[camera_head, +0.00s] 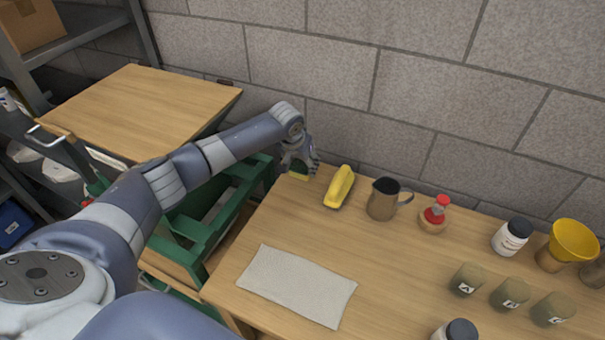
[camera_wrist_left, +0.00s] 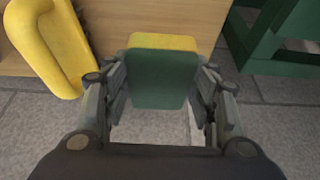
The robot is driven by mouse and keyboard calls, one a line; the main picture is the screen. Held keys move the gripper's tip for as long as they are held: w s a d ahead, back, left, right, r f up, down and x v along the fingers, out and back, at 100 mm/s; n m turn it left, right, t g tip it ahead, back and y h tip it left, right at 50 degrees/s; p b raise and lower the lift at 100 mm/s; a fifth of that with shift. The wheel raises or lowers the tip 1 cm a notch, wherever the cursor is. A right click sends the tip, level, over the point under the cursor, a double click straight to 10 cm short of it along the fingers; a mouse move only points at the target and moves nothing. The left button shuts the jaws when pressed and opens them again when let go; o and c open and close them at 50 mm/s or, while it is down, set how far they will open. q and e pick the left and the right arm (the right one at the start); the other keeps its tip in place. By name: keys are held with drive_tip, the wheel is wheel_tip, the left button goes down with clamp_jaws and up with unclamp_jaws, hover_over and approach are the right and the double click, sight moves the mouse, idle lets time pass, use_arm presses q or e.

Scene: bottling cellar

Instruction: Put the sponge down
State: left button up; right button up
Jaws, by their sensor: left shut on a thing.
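My left gripper (camera_head: 299,166) is at the far left corner of the wooden table, near the wall. In the left wrist view the left gripper (camera_wrist_left: 160,95) is shut on the sponge (camera_wrist_left: 160,80), which has a dark green face and a yellow side. In the head view only a thin strip of the sponge (camera_head: 298,177) shows below the fingers. I cannot tell whether it touches the tabletop. My right gripper is not in view.
A yellow-handled brush (camera_head: 340,186) lies just right of the gripper, then a metal jug (camera_head: 383,199) and a red-topped bottle (camera_head: 435,214). A pale cloth (camera_head: 297,286) lies at the front. A green crate frame (camera_head: 206,228) stands left of the table (camera_head: 385,270).

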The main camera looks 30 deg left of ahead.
sight(302, 183)
use_arm(q)
wheel_tip(302, 183, down, 4)
drive_tip(key=shift+f, duration=0.5)
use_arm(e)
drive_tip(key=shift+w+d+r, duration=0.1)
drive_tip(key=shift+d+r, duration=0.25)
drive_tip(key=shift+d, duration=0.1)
use_arm(q)
drive_tip(key=shift+f, duration=0.1)
drive_tip(key=o, duration=0.9)
drive_tip(key=shift+o, duration=0.2)
